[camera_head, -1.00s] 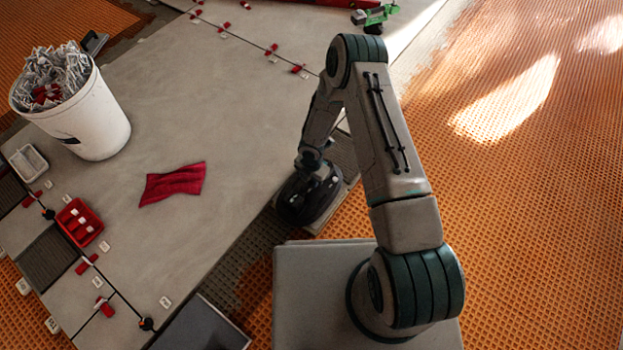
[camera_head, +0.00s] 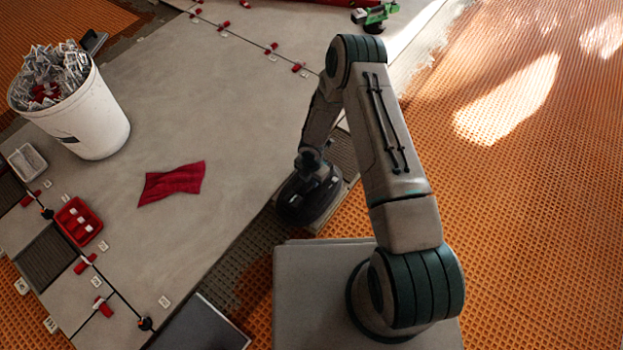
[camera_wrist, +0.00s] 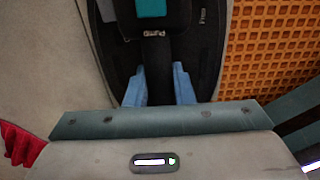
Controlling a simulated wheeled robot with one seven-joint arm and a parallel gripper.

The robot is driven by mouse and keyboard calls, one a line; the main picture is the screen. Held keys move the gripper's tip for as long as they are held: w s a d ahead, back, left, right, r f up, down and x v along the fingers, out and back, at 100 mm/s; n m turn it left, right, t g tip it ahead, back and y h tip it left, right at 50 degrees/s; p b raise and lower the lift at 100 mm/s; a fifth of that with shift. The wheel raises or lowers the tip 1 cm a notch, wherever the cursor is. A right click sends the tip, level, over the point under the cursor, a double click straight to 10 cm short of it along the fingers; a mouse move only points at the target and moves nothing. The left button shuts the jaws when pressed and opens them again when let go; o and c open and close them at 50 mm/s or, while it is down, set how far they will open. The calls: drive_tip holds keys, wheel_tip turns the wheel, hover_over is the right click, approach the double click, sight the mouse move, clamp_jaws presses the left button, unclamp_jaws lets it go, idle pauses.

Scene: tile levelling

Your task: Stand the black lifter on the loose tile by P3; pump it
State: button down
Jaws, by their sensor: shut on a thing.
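The black lifter (camera_head: 300,204) is at the right edge of the laid grey floor in the head view, below the end of my arm. In the wrist view, the black lifter (camera_wrist: 112,60) fills the top middle, with a teal block on it. My gripper (camera_wrist: 158,88) has its two blue fingers on either side of the lifter's black handle, shut on it. A pale tile edge (camera_head: 326,216) shows under and beside the lifter. I cannot tell whether the lifter's base rests flat on that tile. No label that I can read as P3 shows.
A white bucket (camera_head: 98,125) of clips, a red cloth (camera_head: 172,184) and a red tray (camera_head: 70,232) are on the floor to the left. A green tool (camera_head: 376,15) lies at the back. Orange matting (camera_head: 520,200) spreads to the right. The grey floor between cloth and lifter is clear.

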drive_tip(key=c, duration=1.2)
unclamp_jaws()
drive_tip(key=shift+o, duration=0.2)
wheel_tip(320, 180, up, 14)
drive_tip(key=p, duration=0.6)
